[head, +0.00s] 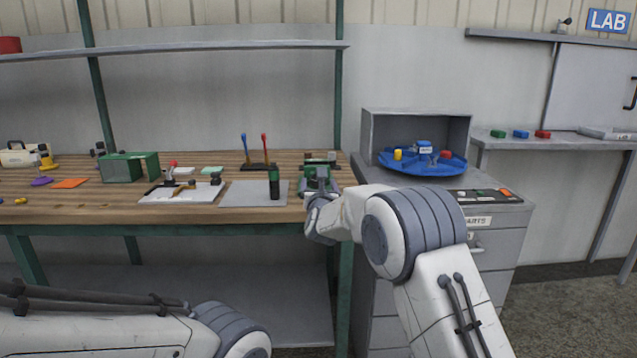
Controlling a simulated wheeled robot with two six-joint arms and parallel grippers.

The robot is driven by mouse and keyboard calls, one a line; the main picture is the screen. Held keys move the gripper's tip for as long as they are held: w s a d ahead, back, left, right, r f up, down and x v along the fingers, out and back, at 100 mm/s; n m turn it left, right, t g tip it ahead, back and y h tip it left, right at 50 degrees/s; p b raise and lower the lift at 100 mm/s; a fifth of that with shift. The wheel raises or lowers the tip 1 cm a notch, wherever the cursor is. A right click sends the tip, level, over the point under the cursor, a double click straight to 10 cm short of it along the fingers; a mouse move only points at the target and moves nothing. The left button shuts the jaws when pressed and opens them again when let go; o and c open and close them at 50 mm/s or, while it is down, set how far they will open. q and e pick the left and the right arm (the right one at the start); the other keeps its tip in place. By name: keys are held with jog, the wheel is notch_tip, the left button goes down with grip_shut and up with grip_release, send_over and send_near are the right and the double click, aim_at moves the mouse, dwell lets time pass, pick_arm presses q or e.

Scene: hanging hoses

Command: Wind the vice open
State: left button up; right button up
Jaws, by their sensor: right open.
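The vice (306,184) is a small green and grey thing at the right end of the wooden workbench (110,214), partly hidden by my right arm. My right gripper (322,180) is at the vice, in front of it from this view, and is open. I cannot tell whether its fingers touch the vice or its handle. The vice's handle and the gap between its jaws are too small and covered to make out. My left arm lies low at the bottom left, and its gripper is not in view.
A green box (122,169) is farther left. A grey cabinet (490,215) with a blue round tray (440,166) stands right.

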jog(key=shift+w, duration=0.95)
grip_shut()
